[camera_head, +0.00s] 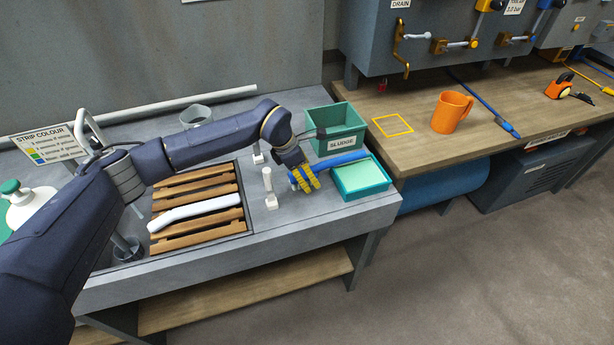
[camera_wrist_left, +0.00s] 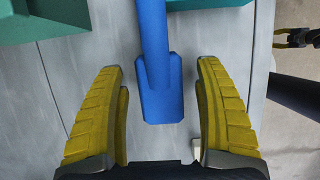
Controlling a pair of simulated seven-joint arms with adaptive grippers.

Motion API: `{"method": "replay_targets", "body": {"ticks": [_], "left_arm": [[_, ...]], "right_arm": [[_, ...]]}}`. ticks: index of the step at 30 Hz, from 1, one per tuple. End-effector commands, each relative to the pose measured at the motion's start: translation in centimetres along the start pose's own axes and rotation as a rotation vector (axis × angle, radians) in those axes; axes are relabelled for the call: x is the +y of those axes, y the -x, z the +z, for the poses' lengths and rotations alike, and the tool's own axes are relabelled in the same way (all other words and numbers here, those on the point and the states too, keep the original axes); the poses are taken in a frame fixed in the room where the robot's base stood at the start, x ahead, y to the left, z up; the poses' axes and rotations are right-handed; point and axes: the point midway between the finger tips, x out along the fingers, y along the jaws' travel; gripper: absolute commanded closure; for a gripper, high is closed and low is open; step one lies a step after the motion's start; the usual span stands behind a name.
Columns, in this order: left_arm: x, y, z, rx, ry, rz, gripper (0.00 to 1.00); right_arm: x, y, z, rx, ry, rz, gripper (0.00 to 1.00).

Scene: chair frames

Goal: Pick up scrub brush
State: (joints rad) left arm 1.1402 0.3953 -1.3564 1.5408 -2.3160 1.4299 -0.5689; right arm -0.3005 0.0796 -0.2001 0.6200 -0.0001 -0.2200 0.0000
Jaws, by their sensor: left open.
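A blue tool (camera_head: 341,159) with a long handle, which looks like the scrub brush, lies over the teal tray (camera_head: 378,191) at the right end of the grey bench. Its bristles cannot be made out. My left gripper (camera_head: 304,180) is at the tool's left end. In the left wrist view the flat, wide blue end (camera_wrist_left: 162,90) lies between the spread yellow fingers of my left gripper (camera_wrist_left: 162,105), with a gap on each side. What looks like my right gripper (camera_wrist_left: 288,39) shows small at the upper right; its opening is unclear.
A green bin (camera_head: 338,142) labelled SLUDGE stands behind the tray. White pegs (camera_head: 269,188) stand to the left, beside wooden slats with a white curved piece (camera_head: 194,211). An orange mug (camera_head: 452,112) and another blue-handled tool (camera_head: 485,104) are on the wooden bench.

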Motion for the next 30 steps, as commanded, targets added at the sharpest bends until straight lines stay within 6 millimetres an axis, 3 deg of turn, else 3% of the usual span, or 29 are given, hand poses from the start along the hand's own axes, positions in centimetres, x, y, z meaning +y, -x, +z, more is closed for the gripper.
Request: {"method": "replay_targets", "body": {"ticks": [6, 23, 30], "left_arm": [[0.02, 0.0, -0.01, 0.0, 0.0, 0.0, 0.3], [0.03, 0.02, -0.01, 0.0, 0.0, 0.0, 0.95], [0.02, 0.08, 0.01, 0.0, 0.0, 0.0, 0.97]], "right_arm": [[-0.01, 0.0, -0.02, 0.0, 0.0, 0.0, 0.62], [0.01, 0.0, -0.04, 0.0, 0.0, 0.0, 0.62], [0.01, -0.01, -0.05, 0.0, 0.0, 0.0, 0.62]]}}
